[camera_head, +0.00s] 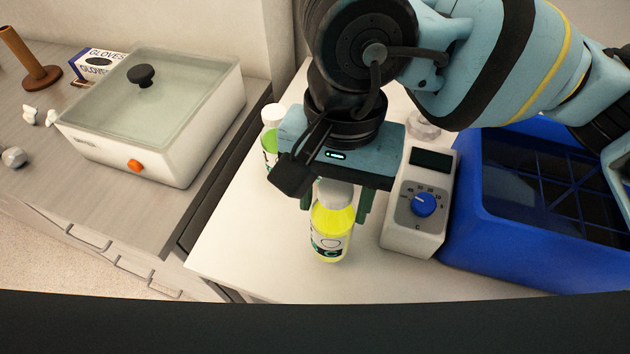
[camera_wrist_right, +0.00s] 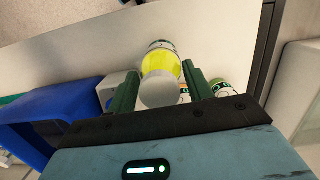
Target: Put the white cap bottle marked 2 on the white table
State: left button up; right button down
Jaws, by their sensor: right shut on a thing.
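A bottle with yellow liquid and a pale cap (camera_head: 333,225) is between the fingers of my right gripper (camera_head: 336,204), which is shut on it. It is upright over the white table (camera_head: 230,250); I cannot tell whether its base touches the top. The number on its label is not readable. In the right wrist view the bottle's yellow body (camera_wrist_right: 161,62) and round cap (camera_wrist_right: 160,91) show between the two green fingers. A green bottle with a white cap (camera_head: 270,145) stands behind at left, partly hidden by my gripper. My left gripper is not in view.
A device with a blue dial (camera_head: 418,205) stands just right of the bottle, beside a blue crate (camera_head: 480,235). A grey counter at left holds a lidded white box (camera_head: 150,110) and a glove box (camera_head: 98,62). The table's front left is clear.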

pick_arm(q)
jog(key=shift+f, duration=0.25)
pick_arm(e)
jog(key=w, duration=0.1)
jog(key=w+a, duration=0.2)
jog(key=shift+w+f, duration=0.1)
jog(key=shift+w, duration=0.25)
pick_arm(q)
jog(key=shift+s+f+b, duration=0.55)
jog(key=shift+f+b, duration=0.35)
pick_arm(e)
jog(key=f, duration=0.3)
jog(key=shift+w+a+f, duration=0.15)
jog(key=shift+w+f, duration=0.15)
jog(key=shift+f, duration=0.2)
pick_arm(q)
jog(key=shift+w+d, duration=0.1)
pick_arm(e)
jog(key=c, duration=0.6)
grip_release()
